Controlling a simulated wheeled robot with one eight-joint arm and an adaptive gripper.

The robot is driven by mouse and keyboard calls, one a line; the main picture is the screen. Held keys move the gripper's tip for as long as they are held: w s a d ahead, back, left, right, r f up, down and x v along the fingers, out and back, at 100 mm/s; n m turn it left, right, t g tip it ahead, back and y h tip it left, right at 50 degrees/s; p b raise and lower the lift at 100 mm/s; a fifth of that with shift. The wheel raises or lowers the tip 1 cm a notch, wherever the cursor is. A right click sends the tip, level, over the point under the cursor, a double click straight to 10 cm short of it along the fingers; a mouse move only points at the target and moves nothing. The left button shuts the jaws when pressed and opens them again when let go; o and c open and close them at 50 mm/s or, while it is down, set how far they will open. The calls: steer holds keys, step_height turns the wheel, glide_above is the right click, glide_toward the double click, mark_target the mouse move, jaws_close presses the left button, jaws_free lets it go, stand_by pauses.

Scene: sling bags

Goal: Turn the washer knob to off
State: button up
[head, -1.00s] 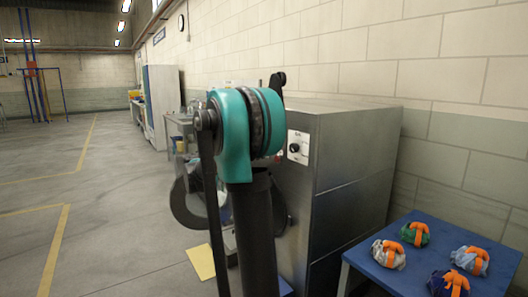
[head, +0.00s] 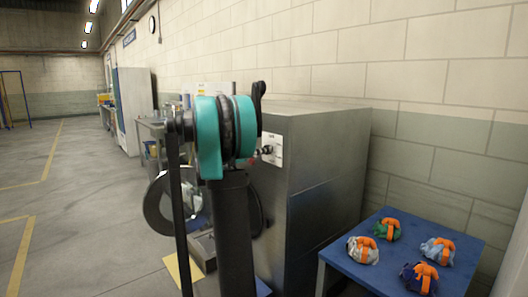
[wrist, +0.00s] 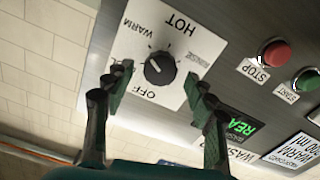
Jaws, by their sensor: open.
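The washer (head: 335,165) is a grey metal cabinet with a control panel on its front. In the wrist view a black knob (wrist: 160,69) with a pale pointer line sits on a white dial plate (wrist: 190,47) marked WARM, HOT and OFF. The pointer appears directed toward the upper left, nearer WARM than OFF. The knob also shows in the head view (head: 267,150). My gripper (wrist: 157,85) is open, with its dark green fingers on either side of the knob in the picture. I cannot tell whether they touch it. In the head view my arm hides the gripper.
A red STOP button (wrist: 274,53), a green START button (wrist: 307,80) and a green display (wrist: 240,129) lie right of the dial. A blue table (head: 400,268) with several bundled sling bags stands right of the washer. Open floor (head: 85,190) lies to the left.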

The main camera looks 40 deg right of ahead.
steer(key=shift+d, duration=0.95)
steer(key=c, duration=1.2)
